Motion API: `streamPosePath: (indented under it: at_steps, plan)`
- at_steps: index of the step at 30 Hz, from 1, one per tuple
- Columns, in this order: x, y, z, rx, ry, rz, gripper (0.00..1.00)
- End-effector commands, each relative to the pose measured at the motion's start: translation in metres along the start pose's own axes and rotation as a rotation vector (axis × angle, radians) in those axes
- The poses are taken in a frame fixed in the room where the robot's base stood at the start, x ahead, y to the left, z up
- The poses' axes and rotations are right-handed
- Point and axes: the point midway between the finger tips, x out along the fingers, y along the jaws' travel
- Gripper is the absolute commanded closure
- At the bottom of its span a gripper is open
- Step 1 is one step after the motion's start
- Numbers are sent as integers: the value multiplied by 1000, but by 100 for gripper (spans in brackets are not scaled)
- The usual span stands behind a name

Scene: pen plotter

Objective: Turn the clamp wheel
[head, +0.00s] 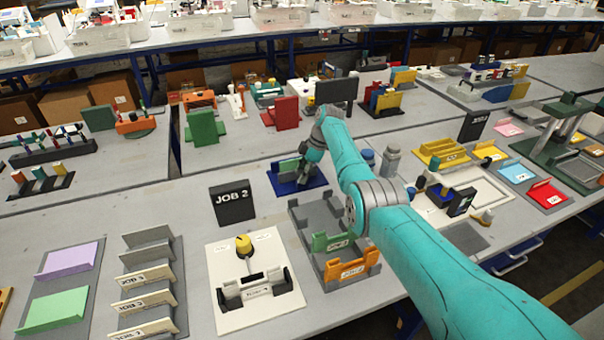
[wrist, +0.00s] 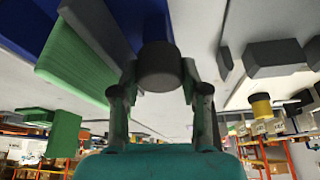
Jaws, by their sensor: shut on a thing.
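My gripper (head: 304,168) reaches down at the blue fixture (head: 296,183) in the middle of the table. In the wrist view, its two fingers (wrist: 160,80) are on either side of a dark grey round knob (wrist: 158,62), which looks like the clamp wheel, and are shut on it. The blue body of the fixture shows behind the knob in the wrist view (wrist: 140,18). The knob itself is mostly hidden by my gripper in the head view, and its turned angle cannot be told.
A grey tray with green and orange holders (head: 346,270) stands in front, under my arm. A black JOB 2 sign (head: 232,204) and a white plate with a yellow knob (head: 244,245) stand left. A grey bottle (head: 391,160) stands right. A green block (wrist: 75,68) shows beside the fixture in the wrist view.

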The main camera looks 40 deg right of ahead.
Motion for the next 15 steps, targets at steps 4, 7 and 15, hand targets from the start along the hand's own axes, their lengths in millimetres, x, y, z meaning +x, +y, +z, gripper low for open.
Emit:
streamPosePath:
  at_steps: [4, 7, 15]
  plan:
    - [0, 0, 0, 0, -1, -1, 30]
    - [0, 0, 0, 0, -1, 0, 30]
    - [-1, 0, 0, 1, 0, 1, 30]
